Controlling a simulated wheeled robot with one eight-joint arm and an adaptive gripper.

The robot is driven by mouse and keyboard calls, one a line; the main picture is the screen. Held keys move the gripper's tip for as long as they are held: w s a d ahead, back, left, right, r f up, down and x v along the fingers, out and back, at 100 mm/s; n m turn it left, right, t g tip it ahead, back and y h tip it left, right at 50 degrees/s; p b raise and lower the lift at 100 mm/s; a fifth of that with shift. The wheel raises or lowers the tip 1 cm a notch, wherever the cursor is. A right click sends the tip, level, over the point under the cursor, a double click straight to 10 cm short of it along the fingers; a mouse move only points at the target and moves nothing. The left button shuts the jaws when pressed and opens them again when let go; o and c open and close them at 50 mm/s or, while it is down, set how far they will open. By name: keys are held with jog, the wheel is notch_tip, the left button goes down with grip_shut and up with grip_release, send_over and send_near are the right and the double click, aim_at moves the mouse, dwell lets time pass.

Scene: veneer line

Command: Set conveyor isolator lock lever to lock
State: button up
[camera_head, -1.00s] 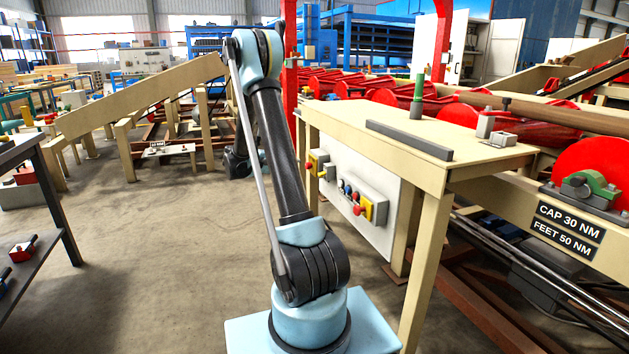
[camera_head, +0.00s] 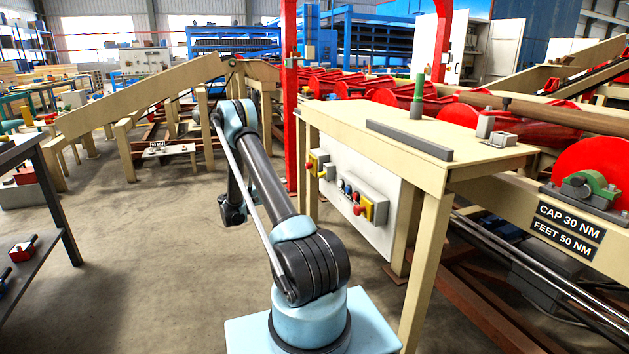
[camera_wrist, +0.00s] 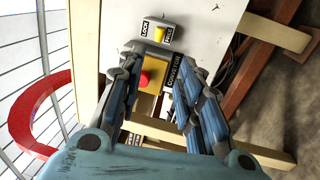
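In the wrist view a small grey unit with a yellow lever (camera_wrist: 159,34) sits on the pale panel, with a label reading LOCK beside it. The lever's exact setting is too small to tell. Nearer is a yellow box with a red button (camera_wrist: 145,78), beside a CONVEYOR label (camera_wrist: 174,75). My gripper (camera_wrist: 160,66) is open and empty, its fingers apart on either side of the yellow box in the picture. The lever lies beyond the fingertips; I see no contact. In the head view the control panel (camera_head: 345,212) is right of my arm.
A beige table (camera_head: 455,170) stands above the panel, with a dark bar (camera_head: 409,140) on top. A red post (camera_head: 290,90) rises behind my arm. A grey bench (camera_head: 35,150) is at the left. The floor (camera_head: 150,250) between is clear.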

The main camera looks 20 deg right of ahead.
aim_at(322, 174)
jog(key=d+r, duration=0.2)
jog(key=d, duration=1.4)
jog(key=shift+w+d+r, duration=0.25)
jog(key=shift+d+r, duration=0.05)
jog(key=shift+d, duration=0.05)
